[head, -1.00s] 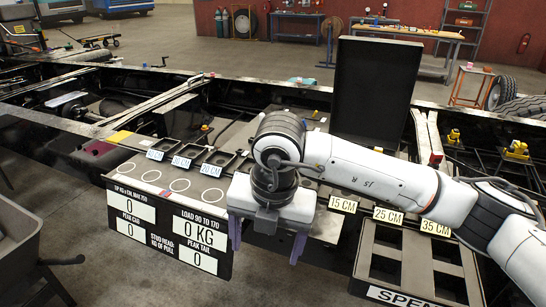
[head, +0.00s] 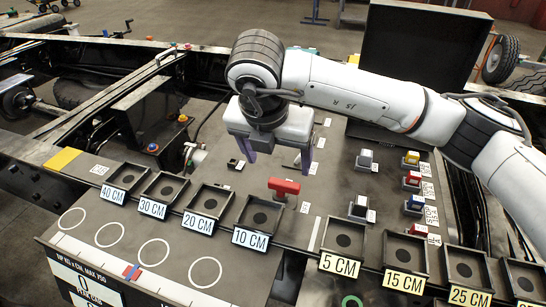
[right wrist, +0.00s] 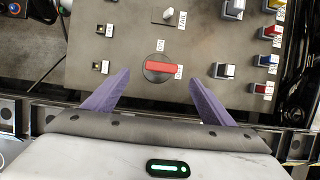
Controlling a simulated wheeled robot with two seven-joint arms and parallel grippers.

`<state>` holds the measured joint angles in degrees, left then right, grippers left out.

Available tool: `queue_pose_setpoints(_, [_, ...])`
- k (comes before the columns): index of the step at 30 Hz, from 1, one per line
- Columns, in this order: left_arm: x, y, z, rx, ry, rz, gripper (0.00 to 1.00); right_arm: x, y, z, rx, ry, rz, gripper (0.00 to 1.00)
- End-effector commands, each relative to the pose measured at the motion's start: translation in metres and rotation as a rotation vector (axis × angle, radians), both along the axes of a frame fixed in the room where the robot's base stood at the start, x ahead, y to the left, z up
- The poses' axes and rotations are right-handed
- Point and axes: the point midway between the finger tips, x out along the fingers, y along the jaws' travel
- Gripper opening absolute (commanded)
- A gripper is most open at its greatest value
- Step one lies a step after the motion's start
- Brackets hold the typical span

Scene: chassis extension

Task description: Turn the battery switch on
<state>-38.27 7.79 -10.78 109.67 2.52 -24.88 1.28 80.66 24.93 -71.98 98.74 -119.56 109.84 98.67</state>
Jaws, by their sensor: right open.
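The battery switch appears to be the red bar handle (head: 284,187) on the dark panel, beyond the 10 CM tray. In the right wrist view the red handle (right wrist: 172,66) lies across a round dark knob, pointing at a small label on its right; another label sits above. My right gripper (head: 278,156) is open and empty, with purple fingers pointing down, just behind the handle in the head view. In the right wrist view its fingers (right wrist: 160,78) stand either side of the knob, apart from it. My left gripper is out of view.
Several square trays with CM labels, such as the 10 CM tray (head: 251,217), line the panel's front. Blue, red, yellow and white switches (head: 412,180) stand to the right. A black upright lid (head: 425,50) rises behind my right arm.

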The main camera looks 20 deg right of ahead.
Motion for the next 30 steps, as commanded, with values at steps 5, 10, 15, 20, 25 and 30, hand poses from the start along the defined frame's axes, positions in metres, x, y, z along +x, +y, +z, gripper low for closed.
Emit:
queue_pose_setpoints(5, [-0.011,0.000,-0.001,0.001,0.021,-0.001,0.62,0.005,-0.005,-0.018,-0.001,0.005,-0.002,0.77])
queue_pose_setpoints(10, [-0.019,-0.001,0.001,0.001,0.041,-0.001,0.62,0.015,-0.013,-0.048,-0.003,0.005,-0.003,0.77])
queue_pose_setpoints(15, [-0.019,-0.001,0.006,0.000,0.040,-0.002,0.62,0.024,-0.019,-0.074,-0.001,0.003,-0.003,0.77])
queue_pose_setpoints(20, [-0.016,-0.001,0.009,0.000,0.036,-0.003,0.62,0.030,-0.022,-0.089,-0.001,0.002,-0.002,0.77])
queue_pose_setpoints(25, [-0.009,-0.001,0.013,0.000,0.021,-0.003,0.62,0.031,-0.022,-0.094,-0.001,0.001,0.000,0.77])
queue_pose_setpoints(30, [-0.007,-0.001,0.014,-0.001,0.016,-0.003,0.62,0.031,-0.022,-0.094,-0.001,0.001,0.000,0.77])
